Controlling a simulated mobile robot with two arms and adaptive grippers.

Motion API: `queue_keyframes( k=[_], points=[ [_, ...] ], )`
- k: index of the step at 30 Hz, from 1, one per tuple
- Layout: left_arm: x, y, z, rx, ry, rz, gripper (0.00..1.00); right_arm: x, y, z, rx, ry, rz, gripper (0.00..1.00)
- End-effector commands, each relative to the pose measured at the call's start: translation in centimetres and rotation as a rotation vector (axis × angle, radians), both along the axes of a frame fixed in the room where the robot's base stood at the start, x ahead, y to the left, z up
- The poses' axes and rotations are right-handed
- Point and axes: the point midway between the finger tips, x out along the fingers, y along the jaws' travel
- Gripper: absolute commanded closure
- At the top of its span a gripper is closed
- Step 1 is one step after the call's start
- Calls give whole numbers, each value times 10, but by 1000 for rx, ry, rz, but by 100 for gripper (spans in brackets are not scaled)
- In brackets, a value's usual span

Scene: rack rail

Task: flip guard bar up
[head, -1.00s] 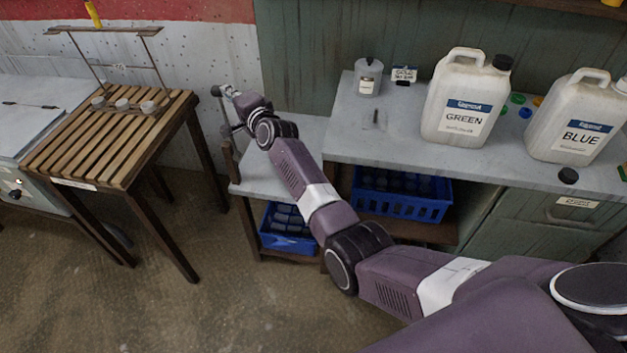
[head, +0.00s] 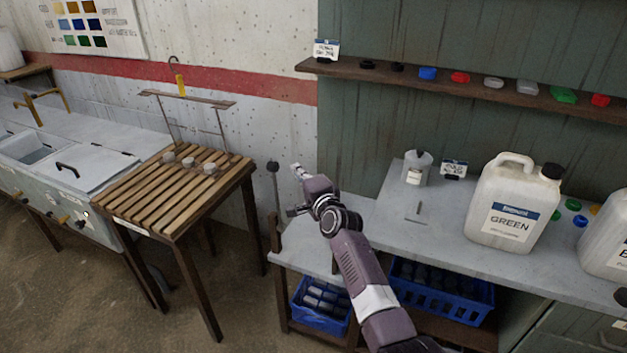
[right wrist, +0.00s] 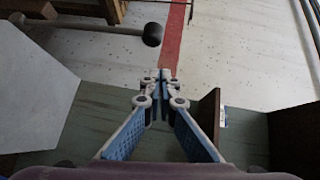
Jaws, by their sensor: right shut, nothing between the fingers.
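A thin rod with a dark round knob (head: 273,168), which looks like the guard bar, rises in the picture from the left edge of the low side bench. In the right wrist view the knob (right wrist: 152,34) is on the end of the rod, beyond and slightly left of the fingertips. I cannot tell the rod's exact tilt. My right gripper (head: 298,174) is just right of the knob in the head view, apart from it. Its fingers (right wrist: 160,76) are closed together and empty. My left gripper is not in view.
A slatted wooden table (head: 150,200) with a wire frame stands to the left. Open floor lies between table and bench.

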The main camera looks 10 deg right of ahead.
Motion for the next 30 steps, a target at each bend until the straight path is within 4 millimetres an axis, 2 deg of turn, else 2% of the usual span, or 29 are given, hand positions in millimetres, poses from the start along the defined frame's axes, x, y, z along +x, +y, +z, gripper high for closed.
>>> queue_keyframes(
  k=[1,9,15,21,30],
  points=[
    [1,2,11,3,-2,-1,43,-6,-1,4,-1,3,1,100],
    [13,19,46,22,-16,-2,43,-40,-9,10,-3,4,0,100],
    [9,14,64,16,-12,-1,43,-63,-15,12,-2,5,-1,100],
    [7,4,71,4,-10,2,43,-76,-17,13,-3,2,0,100],
    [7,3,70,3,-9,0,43,-78,-18,11,-3,2,0,100]
  ],
)
